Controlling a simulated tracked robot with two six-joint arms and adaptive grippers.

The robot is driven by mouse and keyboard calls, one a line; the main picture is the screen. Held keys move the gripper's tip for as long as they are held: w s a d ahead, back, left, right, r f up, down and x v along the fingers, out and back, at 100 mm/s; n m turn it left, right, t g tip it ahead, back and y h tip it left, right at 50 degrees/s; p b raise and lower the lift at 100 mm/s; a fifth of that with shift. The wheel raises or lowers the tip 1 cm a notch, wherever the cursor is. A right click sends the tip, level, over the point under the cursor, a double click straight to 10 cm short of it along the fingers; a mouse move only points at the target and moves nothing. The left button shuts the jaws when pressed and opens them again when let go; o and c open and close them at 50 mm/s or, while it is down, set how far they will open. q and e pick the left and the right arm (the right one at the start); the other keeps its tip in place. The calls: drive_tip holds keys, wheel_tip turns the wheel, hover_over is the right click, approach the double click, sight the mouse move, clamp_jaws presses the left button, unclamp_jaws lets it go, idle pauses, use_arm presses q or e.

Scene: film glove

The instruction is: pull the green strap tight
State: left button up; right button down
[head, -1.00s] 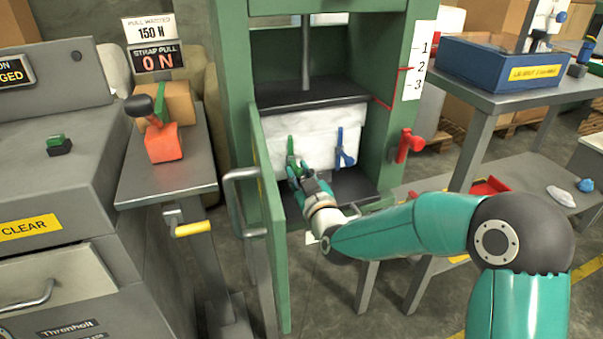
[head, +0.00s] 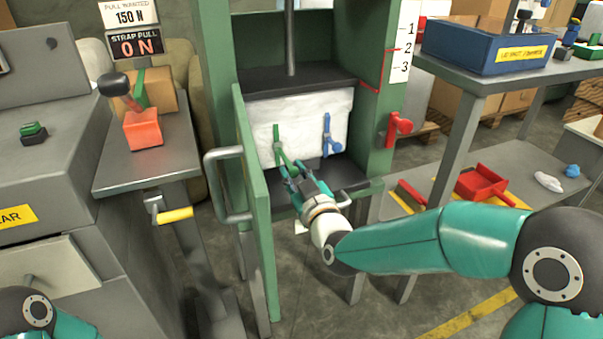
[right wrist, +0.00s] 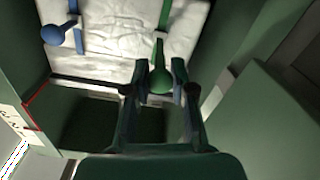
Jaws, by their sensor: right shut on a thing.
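The green strap (head: 277,135) runs down the front of the white wrapped bale (head: 308,107) inside the green press. Its lower part, a green teardrop-shaped tail (right wrist: 160,78), shows between the fingers in the right wrist view. My right gripper (head: 289,169) is shut on this tail just in front of the bale's lower edge. The fingers partly hide the tail in the head view. A blue strap (head: 327,133) hangs to the right on the same bale. The strap pull display (head: 136,44) reads 0 N, under a sign (head: 129,15) reading 150 N. My left gripper is out of view.
The open green press door (head: 254,200) stands close left of my right gripper. A red handle (head: 398,126) sticks out of the right post. A bench with an orange tool (head: 142,129) is at left. A blue bin (head: 485,45) and red dustpan (head: 485,183) are at right.

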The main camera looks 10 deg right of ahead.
drive_tip(key=c, duration=0.9)
unclamp_jaws()
drive_tip(key=shift+c, duration=0.2)
drive_tip(key=shift+d, duration=0.1)
drive_tip(key=s+d, duration=0.2)
drive_tip(key=s, duration=0.9)
drive_tip(key=shift+s+d, duration=0.15)
drive_tip(key=shift+s, duration=0.25)
drive_tip(key=shift+f, duration=0.1)
